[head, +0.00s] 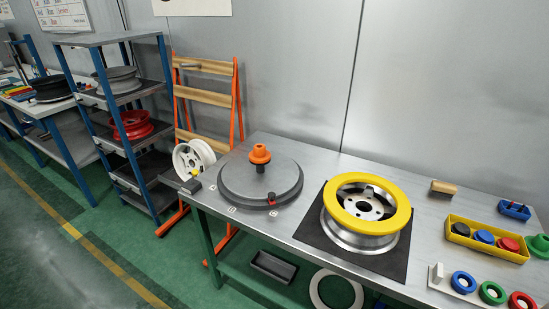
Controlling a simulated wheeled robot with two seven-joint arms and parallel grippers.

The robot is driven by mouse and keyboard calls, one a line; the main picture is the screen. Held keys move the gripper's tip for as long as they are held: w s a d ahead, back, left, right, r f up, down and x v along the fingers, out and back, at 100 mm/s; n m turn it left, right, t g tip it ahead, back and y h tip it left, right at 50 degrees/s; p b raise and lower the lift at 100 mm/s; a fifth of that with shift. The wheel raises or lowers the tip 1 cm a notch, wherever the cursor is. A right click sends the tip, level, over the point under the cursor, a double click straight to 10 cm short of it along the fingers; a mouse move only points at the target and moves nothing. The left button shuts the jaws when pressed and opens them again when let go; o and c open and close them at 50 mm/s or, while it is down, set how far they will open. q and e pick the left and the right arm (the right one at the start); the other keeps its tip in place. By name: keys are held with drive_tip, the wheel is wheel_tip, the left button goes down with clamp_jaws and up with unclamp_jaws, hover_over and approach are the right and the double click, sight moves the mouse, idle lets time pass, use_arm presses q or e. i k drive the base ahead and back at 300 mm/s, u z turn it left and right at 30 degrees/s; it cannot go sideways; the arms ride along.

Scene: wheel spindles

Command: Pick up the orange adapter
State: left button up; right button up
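The orange adapter (260,154) is a stepped, cone-like piece in the head view. It sits on top of a dark upright spindle (260,168) at the centre of a round grey turntable (239,186). The turntable stands at the left end of the metal table (310,158). A small red part (272,198) shows near the turntable's front edge. Neither of my grippers is in view.
A silver wheel (358,240) with a yellow ring (393,222) on top lies on a black mat (306,240), right of the turntable. A yellow tray (484,253) of coloured pieces is at the right. A white wheel (181,158) and blue-framed shelf (160,90) stand left.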

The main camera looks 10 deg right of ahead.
sight(258, 156)
drive_tip(key=z, duration=0.55)
drive_tip(key=k, duration=1.35)
drive_tip(key=z, duration=1.2)
drive_tip(key=i, duration=1.5)
drive_tip(key=u, duration=0.7)
drive_tip(key=i, duration=0.4)
drive_tip(key=u, duration=0.35)
